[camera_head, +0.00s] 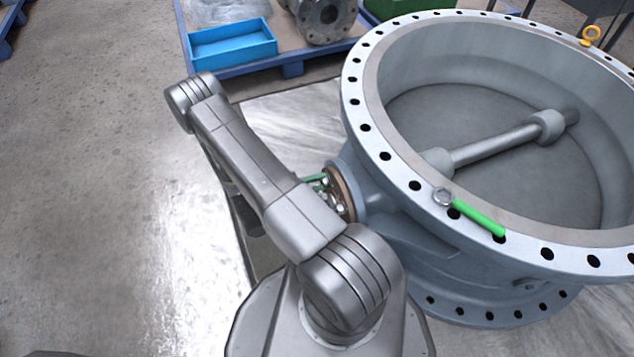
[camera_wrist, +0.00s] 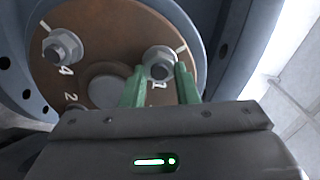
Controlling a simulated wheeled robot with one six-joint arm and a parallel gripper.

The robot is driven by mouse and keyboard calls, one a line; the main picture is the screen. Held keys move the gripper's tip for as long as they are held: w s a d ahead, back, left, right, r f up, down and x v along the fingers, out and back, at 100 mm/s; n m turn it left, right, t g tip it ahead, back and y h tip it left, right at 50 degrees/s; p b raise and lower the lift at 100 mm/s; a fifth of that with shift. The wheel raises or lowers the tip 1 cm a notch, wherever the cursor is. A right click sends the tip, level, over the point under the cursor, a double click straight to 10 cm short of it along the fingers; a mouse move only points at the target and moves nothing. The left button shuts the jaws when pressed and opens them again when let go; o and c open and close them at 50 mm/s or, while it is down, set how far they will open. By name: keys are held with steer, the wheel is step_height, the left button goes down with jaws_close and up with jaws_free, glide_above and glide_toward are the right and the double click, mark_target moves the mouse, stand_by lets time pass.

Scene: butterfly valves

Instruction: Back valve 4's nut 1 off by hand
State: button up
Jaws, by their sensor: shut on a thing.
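The valve (camera_head: 400,195) is a large grey body with a wide drilled flange. A brown round plate (camera_wrist: 110,25) on its side carries hex nuts on washers and white numerals. Nut 1 (camera_wrist: 159,62) sits at the right of the plate above the numeral 1, with a white mark beside it. My gripper (camera_wrist: 160,84) has its green fingers on either side of nut 1 and is shut on it. In the head view my gripper (camera_head: 318,182) is mostly hidden behind my arm. No valve number is readable.
Nut 4 (camera_wrist: 64,48) is at the plate's left. A blue tray (camera_head: 232,45) and a metal fitting (camera_head: 322,20) stand on a pallet behind. The floor at left is clear.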

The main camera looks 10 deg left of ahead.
steer(key=shift+n, duration=0.5)
steer(key=o, duration=1)
steer(key=shift+a, duration=0.1)
steer(key=p+v, duration=0.2)
steer(key=v, duration=1.1)
steer(key=shift+s+a, duration=0.25)
steer(key=shift+d, duration=0.1)
